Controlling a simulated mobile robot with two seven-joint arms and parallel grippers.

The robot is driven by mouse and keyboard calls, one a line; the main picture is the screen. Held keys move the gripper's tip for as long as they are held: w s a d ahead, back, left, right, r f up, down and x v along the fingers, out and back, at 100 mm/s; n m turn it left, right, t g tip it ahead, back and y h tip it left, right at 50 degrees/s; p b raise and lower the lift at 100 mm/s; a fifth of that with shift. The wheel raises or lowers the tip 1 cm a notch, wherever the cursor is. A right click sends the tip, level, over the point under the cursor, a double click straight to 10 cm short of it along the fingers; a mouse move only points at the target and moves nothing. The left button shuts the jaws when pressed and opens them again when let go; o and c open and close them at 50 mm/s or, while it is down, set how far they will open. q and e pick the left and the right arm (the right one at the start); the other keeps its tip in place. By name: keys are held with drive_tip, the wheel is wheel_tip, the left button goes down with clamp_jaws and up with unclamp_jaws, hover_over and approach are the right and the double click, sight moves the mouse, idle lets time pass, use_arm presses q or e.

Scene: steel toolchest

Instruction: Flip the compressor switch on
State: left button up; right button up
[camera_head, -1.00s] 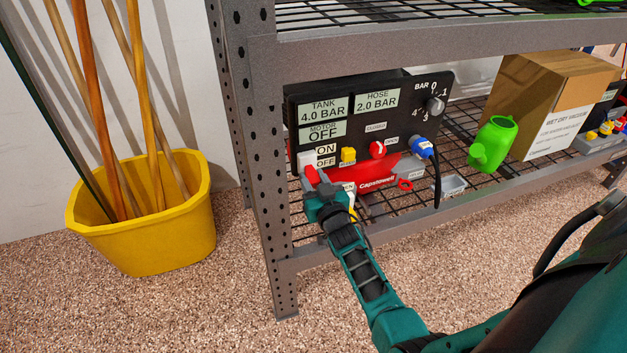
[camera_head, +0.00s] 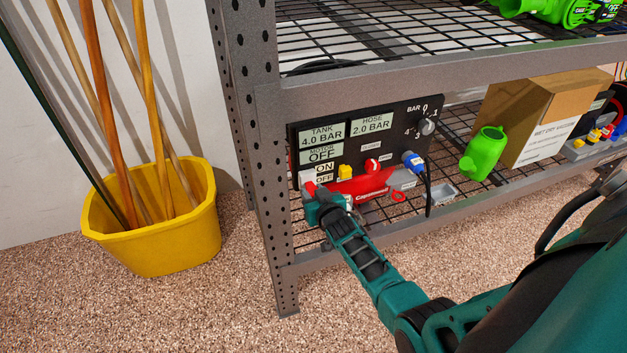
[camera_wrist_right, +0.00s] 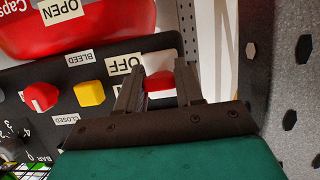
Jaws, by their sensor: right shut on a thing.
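The compressor (camera_head: 360,184) has a red tank and a black panel, and sits on the lower wire shelf. Its panel reads MOTOR OFF (camera_head: 320,154), with tank 4.0 bar and hose 2.0 bar. The white and red switch (camera_wrist_right: 159,72) lies between the fingers of my right gripper (camera_wrist_right: 160,88) in the right wrist view, beside the OFF label (camera_wrist_right: 122,64). My right gripper (camera_head: 310,189) is shut on the switch at the panel's lower left in the head view, where it partly hides the switch. My left gripper is not in view.
The perforated shelf post (camera_head: 265,200) stands close left of my right gripper. A yellow bleed knob (camera_head: 344,171), a red knob (camera_head: 372,165) and a blue hose connector (camera_head: 413,161) are right of the switch. A green watering can (camera_head: 484,153) and cardboard box (camera_head: 540,115) stand farther right.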

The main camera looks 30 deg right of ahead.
wheel_tip(320, 180, up, 2)
drive_tip(key=g+p, duration=0.2)
drive_tip(key=p, duration=0.2)
drive_tip(key=shift+w+d+y, duration=0.1)
drive_tip(key=shift+y, duration=0.2)
drive_tip(key=g+p, duration=0.1)
drive_tip(key=p, duration=0.1)
drive_tip(key=g+p, duration=0.1)
drive_tip(key=g, duration=0.1)
drive_tip(key=shift+w+r+y+p, duration=0.1)
drive_tip(key=shift+r+y+p, duration=0.1)
drive_tip(key=shift+y+p, duration=0.15)
use_arm(q)
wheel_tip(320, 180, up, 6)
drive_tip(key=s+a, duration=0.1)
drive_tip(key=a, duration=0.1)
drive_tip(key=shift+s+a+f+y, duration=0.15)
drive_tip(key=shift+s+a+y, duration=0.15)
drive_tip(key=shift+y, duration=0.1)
drive_tip(key=shift+p, duration=0.35)
use_arm(e)
drive_tip(key=shift+g, duration=0.4)
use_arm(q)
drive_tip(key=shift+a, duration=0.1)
use_arm(e)
drive_tip(key=o, duration=1)
drive_tip(key=shift+o, duration=0.2)
